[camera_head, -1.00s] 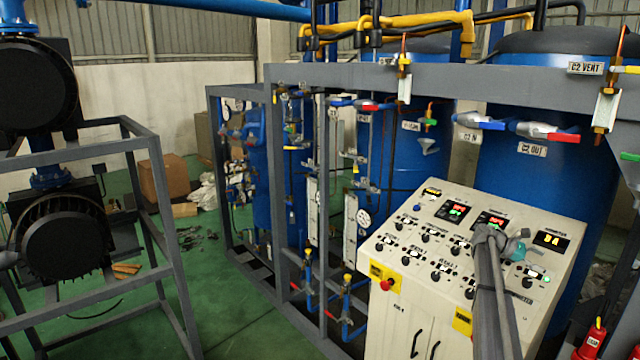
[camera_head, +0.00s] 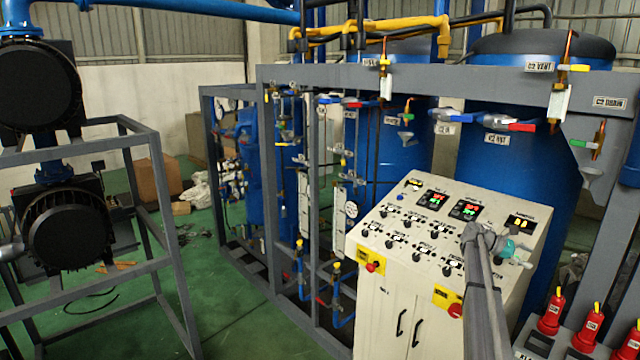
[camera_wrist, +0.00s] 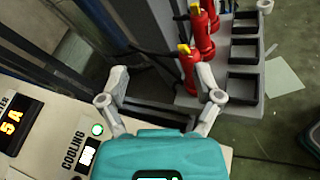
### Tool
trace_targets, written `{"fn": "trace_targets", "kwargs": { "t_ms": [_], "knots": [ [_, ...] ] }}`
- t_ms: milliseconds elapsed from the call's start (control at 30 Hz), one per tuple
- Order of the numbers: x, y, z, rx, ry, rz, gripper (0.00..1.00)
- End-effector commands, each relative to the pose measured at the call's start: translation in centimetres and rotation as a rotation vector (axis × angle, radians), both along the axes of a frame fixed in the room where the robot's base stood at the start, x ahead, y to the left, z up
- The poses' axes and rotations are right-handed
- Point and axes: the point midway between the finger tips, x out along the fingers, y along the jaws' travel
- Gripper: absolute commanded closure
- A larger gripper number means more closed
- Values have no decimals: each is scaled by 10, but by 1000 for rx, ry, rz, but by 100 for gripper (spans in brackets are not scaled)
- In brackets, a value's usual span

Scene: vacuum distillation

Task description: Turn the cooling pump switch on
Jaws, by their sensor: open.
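The sloping control panel (camera_head: 410,208) carries rows of black knobs and lit displays. In the wrist view, a "COOLING" label (camera_wrist: 73,149) stands at the panel's right edge. Beside it are a lit green lamp (camera_wrist: 97,129) and a black-and-white switch plate (camera_wrist: 88,157), partly cut off by my gripper's teal body. Its switch position cannot be told. My gripper (camera_wrist: 161,88) is open and empty, with its fingers spread past the panel's edge. In the head view, my gripper (camera_head: 515,250) is over the panel's right part, and my arm hides some controls there.
Red switches with yellow handles (camera_head: 591,328) stand on a grey unit right of the panel; they also show in the wrist view (camera_wrist: 189,68). The grey frame (camera_head: 440,78) and blue tanks (camera_head: 520,150) stand behind. Green floor (camera_head: 230,320) is open at left.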

Motion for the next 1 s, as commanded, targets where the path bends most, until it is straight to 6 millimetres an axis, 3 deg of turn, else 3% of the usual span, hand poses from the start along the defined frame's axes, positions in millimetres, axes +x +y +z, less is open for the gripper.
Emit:
{"fn": "trace_targets", "kwargs": {
  "t_ms": [167,567,867,1000],
  "knots": [
    [-1,3,-2,2,-4,2,17],
    [-18,51,-38,62,-134,12,17],
    [-46,119,-88,159,-313,4,17],
    [-72,174,-126,243,-448,-19,17]
  ]
}}
